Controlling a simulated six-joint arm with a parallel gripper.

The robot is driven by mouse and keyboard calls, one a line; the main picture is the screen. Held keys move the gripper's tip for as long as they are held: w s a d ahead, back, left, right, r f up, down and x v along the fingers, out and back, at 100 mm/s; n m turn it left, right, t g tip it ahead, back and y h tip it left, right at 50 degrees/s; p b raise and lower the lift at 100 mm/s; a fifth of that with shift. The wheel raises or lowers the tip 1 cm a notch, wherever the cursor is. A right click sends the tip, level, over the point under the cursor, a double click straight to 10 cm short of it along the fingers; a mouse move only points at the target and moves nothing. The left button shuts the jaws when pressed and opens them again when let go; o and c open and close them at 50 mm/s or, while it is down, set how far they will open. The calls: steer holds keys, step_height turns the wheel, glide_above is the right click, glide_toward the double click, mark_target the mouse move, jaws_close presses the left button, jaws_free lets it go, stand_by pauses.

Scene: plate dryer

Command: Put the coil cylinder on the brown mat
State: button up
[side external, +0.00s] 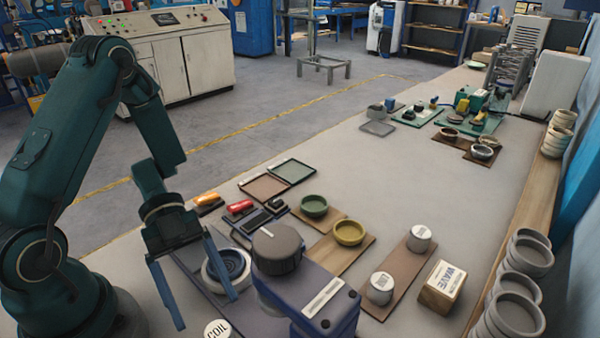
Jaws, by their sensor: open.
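The coil cylinder (217,331) has a white top marked COIL and is partly cut off by the bottom edge of the side external view. The brown mat (402,263) is a long board at right of centre. Two white-topped cylinders stand on it, one at the far end (419,239) and one at the near end (380,289).
A dark-capped blue machine (325,305) stands between my gripper and the brown mat. A round grey coiled part (228,268) lies behind the fingers. A WAVE block (441,287) is right of the mat. Green (314,206) and yellow (349,233) bowls stand behind. The table centre beyond is clear.

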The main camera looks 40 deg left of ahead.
mark_target(215, 327)
steer(key=shift+x, duration=2.05)
steer(key=shift+a, duration=0.1)
steer(key=c, duration=1.3)
jaws_close()
steer(key=shift+r, duration=0.15)
